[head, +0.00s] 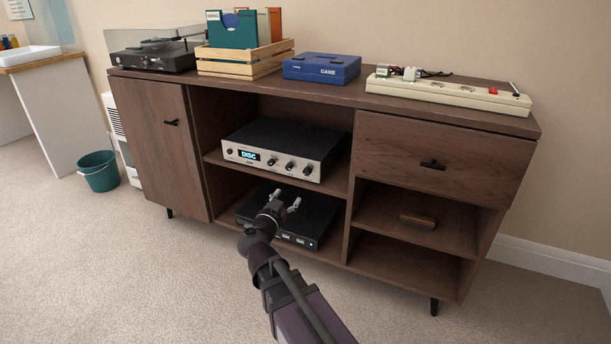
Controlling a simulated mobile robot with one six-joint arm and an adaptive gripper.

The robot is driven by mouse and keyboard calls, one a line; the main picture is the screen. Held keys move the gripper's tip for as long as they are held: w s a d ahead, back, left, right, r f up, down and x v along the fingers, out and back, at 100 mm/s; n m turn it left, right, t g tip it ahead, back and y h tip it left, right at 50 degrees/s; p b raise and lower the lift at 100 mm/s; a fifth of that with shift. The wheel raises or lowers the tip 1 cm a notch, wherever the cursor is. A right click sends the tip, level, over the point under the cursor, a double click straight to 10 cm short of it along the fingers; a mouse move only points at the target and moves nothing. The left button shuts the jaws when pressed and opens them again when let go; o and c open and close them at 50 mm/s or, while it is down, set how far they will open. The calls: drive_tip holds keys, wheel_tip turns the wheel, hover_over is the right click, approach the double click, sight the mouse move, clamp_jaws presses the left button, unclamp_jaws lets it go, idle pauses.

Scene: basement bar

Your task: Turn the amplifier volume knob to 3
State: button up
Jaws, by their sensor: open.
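The amplifier (281,151) is a black box with a silver front on the upper middle shelf of a brown sideboard. Its lit display (249,154) reads DISC. Several dark knobs (289,166) sit along the front right of the display; the markings around them are too small to read, and I cannot tell which is the volume knob. My gripper (285,199) is open and empty. It shows below the amplifier's front, in front of the lower shelf, apart from the knobs.
A black device (312,228) lies on the lower shelf, partly hidden by my gripper. A turntable (152,55), a wooden crate (240,67), a blue game box (321,68) and a power strip (449,91) stand on top. The carpet in front is clear.

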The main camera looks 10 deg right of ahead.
sight(306, 173)
drive_tip(key=shift+w, duration=0.1)
drive_tip(key=x, duration=1.3)
drive_tip(key=shift+w+d, duration=0.25)
drive_tip(key=shift+c, duration=0.2)
clamp_jaws()
